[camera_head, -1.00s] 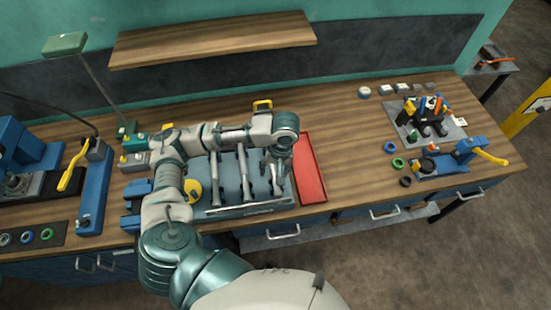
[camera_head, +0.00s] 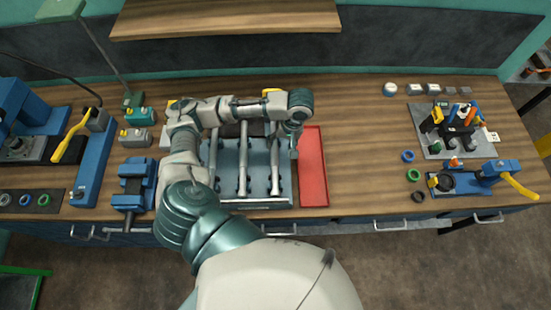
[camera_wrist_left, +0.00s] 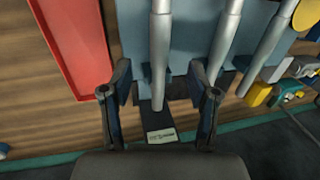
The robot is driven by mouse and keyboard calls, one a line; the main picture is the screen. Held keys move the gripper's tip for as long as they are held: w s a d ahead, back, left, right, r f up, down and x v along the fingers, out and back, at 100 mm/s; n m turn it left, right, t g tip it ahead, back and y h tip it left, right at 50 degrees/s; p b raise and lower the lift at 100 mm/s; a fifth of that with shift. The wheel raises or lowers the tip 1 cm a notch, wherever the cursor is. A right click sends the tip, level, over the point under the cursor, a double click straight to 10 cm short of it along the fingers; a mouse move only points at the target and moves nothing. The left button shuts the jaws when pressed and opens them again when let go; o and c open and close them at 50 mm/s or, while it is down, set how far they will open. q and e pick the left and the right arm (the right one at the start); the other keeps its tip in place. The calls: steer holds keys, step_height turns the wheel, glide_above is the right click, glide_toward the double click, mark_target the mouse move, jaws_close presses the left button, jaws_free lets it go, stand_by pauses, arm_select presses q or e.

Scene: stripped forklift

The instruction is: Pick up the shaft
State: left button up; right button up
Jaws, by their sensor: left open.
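Three grey metal shafts lie side by side on a blue-grey rack (camera_head: 258,187) on the workbench. The right shaft (camera_head: 275,172) is nearest the red tray; the middle shaft (camera_head: 243,165) and left shaft (camera_head: 213,160) lie beside it. My left gripper (camera_head: 293,148) points down by the upper right of the rack, close to the right shaft. In the left wrist view, my left gripper (camera_wrist_left: 160,98) is open, with the end of the shaft nearest the tray (camera_wrist_left: 160,45) showing between its fingers. Contact cannot be told. My right gripper is not in view.
The red tray (camera_head: 313,170) lies right of the rack and also shows in the left wrist view (camera_wrist_left: 78,40). A blue vise (camera_head: 133,185) stands left. A fixture plate (camera_head: 430,148) and yellow-handled blue tool (camera_head: 490,175) stand far right. Bare bench lies right of the tray.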

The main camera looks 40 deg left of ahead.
mark_target(275, 155)
arm_select(q)
steer(key=x, duration=0.3)
steer(key=shift+w+a+f+b, duration=0.1)
steer(key=shift+a+f+b, duration=0.25)
steer(key=shift+a, duration=0.1)
steer(key=shift+f, duration=0.2)
steer(key=x, duration=0.3)
steer(key=shift+s+d+f, duration=0.25)
steer(key=shift+d, duration=0.05)
steer(key=shift+f, duration=0.45)
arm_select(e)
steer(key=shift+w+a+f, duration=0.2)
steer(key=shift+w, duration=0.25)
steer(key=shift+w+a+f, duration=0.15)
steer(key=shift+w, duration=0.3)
arm_select(q)
steer(key=shift+a, duration=0.2)
jaws_close()
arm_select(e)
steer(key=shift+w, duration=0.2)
